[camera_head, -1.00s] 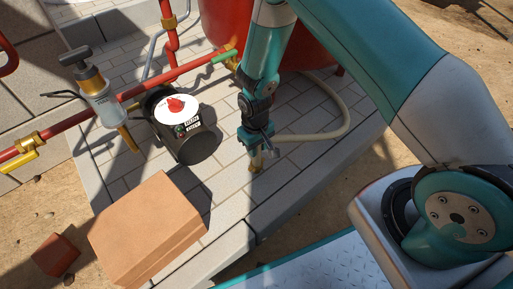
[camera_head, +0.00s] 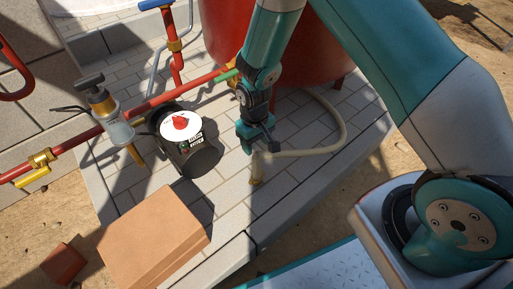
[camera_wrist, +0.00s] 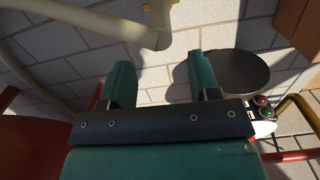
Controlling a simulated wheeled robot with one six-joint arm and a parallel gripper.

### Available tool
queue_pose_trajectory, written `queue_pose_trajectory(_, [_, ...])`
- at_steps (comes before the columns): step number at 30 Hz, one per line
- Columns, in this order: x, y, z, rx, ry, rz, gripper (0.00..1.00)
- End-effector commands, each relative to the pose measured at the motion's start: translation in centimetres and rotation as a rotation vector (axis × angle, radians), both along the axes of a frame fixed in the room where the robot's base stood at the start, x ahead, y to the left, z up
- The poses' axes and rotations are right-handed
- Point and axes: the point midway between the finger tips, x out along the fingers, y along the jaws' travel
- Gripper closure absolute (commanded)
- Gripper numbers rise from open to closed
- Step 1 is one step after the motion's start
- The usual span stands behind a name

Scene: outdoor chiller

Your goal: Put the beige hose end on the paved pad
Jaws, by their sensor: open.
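The beige hose (camera_head: 325,145) curves over the paved pad (camera_head: 232,188) from beside the red tank. Its end (camera_head: 257,168) bends toward the pad's front edge and has a brass tip. The tip appears to rest on the paving. My gripper (camera_head: 258,146) is just above and behind the hose end. In the wrist view my gripper (camera_wrist: 162,78) has its two teal fingers apart with nothing between them. The hose end (camera_wrist: 158,30) lies beyond the fingertips there, apart from them.
A black round unit with a red knob (camera_head: 185,143) stands left of the hose end. A tan block (camera_head: 150,240) is at the front left. A red pipe (camera_head: 160,99) crosses at left. The red tank (camera_head: 290,45) is behind. Clear paving lies right of the hose end.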

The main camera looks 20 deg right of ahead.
Motion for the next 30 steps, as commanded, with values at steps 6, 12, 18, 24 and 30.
queue_pose_trajectory(6, [0.1,0.1,2.8,0.001,-0.001,0.0,0.44])
queue_pose_trajectory(12, [-0.5,1.3,8.8,0.065,-0.019,0.017,0.44])
queue_pose_trajectory(18, [-5.2,3.1,20.1,0.195,-0.042,0.084,0.44])
queue_pose_trajectory(24, [-12.9,3.8,28.6,0.304,-0.069,0.19,0.44])
queue_pose_trajectory(30, [-19.5,3.6,32.5,0.363,-0.091,0.287,0.44])
